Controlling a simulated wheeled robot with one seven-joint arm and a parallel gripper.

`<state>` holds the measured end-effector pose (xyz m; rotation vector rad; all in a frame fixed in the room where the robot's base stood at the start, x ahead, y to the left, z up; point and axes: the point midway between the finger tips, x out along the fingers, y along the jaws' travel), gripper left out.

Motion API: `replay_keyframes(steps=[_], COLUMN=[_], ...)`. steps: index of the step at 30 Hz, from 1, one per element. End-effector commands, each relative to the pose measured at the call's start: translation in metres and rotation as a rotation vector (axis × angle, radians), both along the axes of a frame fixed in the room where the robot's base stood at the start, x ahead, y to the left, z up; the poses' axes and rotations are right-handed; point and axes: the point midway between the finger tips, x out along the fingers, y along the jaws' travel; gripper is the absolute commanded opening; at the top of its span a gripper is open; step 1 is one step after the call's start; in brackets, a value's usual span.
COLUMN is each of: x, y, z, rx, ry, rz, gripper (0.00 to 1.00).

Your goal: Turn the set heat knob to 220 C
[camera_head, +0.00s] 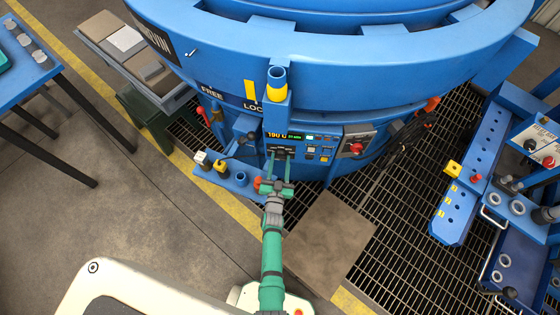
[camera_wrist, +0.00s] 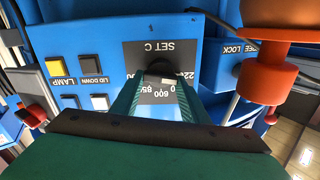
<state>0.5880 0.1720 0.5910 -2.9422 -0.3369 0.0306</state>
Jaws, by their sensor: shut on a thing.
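The set heat knob (camera_wrist: 159,70) is a small dark knob on a black dial plate (camera_wrist: 184,54) in the wrist view. The plate reads SET C, upside down, with 220 partly showing at its right and 600 and 850 near the fingers. My gripper (camera_wrist: 158,84) is shut on the knob, one green finger on each side. The knob's pointer is hard to make out. In the head view my gripper (camera_head: 281,158) reaches the blue control panel (camera_head: 312,160) from below and hides the knob. A yellow readout (camera_head: 277,135) on the panel appears to read 190 C.
LAMP and LID DOWN buttons (camera_wrist: 90,64) sit left of the dial in the wrist view. An orange-red handle (camera_wrist: 264,82) stands close at right. In the head view, a red switch (camera_head: 356,148) is right of the panel and a blue shelf (camera_head: 232,178) is left.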

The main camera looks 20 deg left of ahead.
Motion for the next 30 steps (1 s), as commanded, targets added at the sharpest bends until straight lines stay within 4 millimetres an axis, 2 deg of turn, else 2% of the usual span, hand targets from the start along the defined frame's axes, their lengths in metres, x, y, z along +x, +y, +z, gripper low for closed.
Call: replay_keyframes(steps=[15,16,18,26,30], x=[-0.0005,-0.0004,-0.0004,-0.0003,-0.0066], y=[-0.0003,-0.0003,-0.0003,-0.0004,-0.0020], z=[-0.0007,-0.0007,-0.0006,-0.0003,-0.0008], rx=[-0.024,-0.024,-0.023,-0.021,-0.022], ry=[-0.004,-0.004,-0.004,-0.005,-0.004], rz=[0.000,0.000,0.000,-0.001,-0.001], gripper=[0.18,0.45,0.59,0.59,0.59])
